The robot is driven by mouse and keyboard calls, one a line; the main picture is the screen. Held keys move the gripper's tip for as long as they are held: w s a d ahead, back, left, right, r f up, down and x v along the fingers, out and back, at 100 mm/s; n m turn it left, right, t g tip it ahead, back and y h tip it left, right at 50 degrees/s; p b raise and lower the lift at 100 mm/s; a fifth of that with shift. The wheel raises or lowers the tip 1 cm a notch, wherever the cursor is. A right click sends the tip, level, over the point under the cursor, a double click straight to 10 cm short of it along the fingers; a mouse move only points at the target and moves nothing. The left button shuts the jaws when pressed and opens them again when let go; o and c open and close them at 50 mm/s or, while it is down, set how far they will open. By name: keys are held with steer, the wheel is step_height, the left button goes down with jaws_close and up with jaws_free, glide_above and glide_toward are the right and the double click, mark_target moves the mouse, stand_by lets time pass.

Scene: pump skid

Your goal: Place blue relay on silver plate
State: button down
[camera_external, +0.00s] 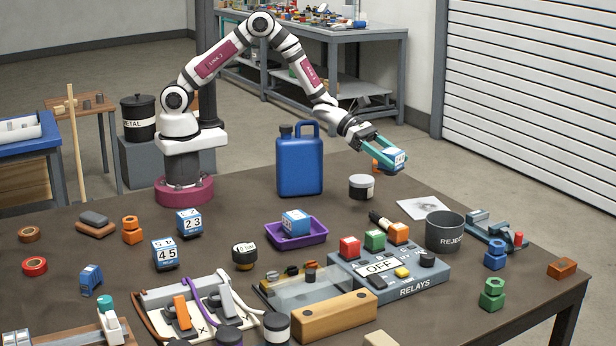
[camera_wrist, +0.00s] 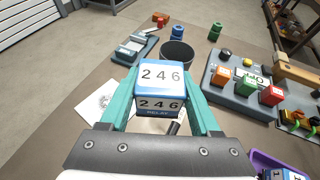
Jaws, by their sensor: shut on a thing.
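A blue and white relay marked 246 (camera_external: 395,163) is held between the teal fingers of my gripper (camera_external: 388,155), above the table's back right. In the wrist view the relay (camera_wrist: 161,74) sits between the two fingers (camera_wrist: 160,92), its number faces toward the camera. A flat, pale, shiny square, which looks like the silver plate (camera_external: 424,207), lies on the table below and to the right of the held relay. It also shows in the wrist view (camera_wrist: 98,104), to the left of the left finger, with a greyish mark on it. Nothing stands on the part that shows.
A dark REJECT cup (camera_external: 444,232) stands right beside the plate. The grey RELAYS box (camera_external: 395,268) with coloured blocks is in front. Other blue relays stand at the left (camera_external: 165,254) and in a purple tray (camera_external: 296,240). A blue jug (camera_external: 299,165) stands near my arm.

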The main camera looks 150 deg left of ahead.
steer(key=shift+w+d+f, duration=0.1)
steer(key=shift+w+d, duration=0.6)
steer(key=shift+w, duration=0.2)
steer(key=shift+w+f, duration=0.15)
steer(key=shift+f, duration=0.1)
glide_above(409, 206)
steer(key=shift+y, duration=0.3)
step_height(409, 206, down, 6)
steer(key=shift+d+f, duration=0.1)
steer(key=shift+f, duration=0.05)
steer(key=shift+a+f, duration=0.2)
steer(key=shift+f, duration=1.95)
steer(key=shift+f, duration=0.1)
steer(key=shift+c, duration=0.6)
jaws_free()
